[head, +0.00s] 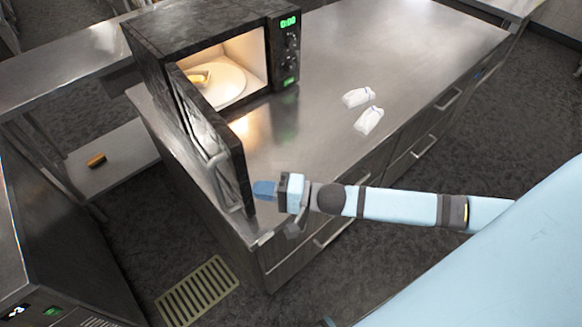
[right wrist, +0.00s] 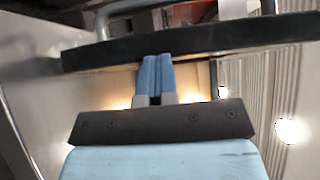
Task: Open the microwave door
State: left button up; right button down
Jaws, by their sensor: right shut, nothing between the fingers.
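The black microwave (head: 150,50) stands on the steel counter, its lit inside showing a pale round plate (head: 228,84) with a yellowish item (head: 199,78) on it. Its door (head: 215,135) is swung wide open toward the front of the counter. My right gripper (head: 264,189) is shut and empty, its blue fingers close beside the free end of the door, on the inner side. In the right wrist view the shut fingers (right wrist: 156,75) point at the dark door edge (right wrist: 200,38); I cannot tell whether they touch. My left gripper is not in view.
Two white packets (head: 362,108) lie on the steel counter (head: 400,50) right of the microwave. Drawers with bar handles (head: 425,147) line the counter's front. A low shelf at left holds a small yellow-brown item (head: 96,160). A floor grate (head: 198,291) lies in front.

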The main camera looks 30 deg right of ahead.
jog(key=p, duration=0.1)
send_over(226, 212)
jog(key=s, duration=0.3)
jog(key=shift+a+f, duration=0.1)
jog(key=shift+a, duration=0.15)
jog(key=shift+s, duration=0.1)
jog(key=shift+d, duration=0.1)
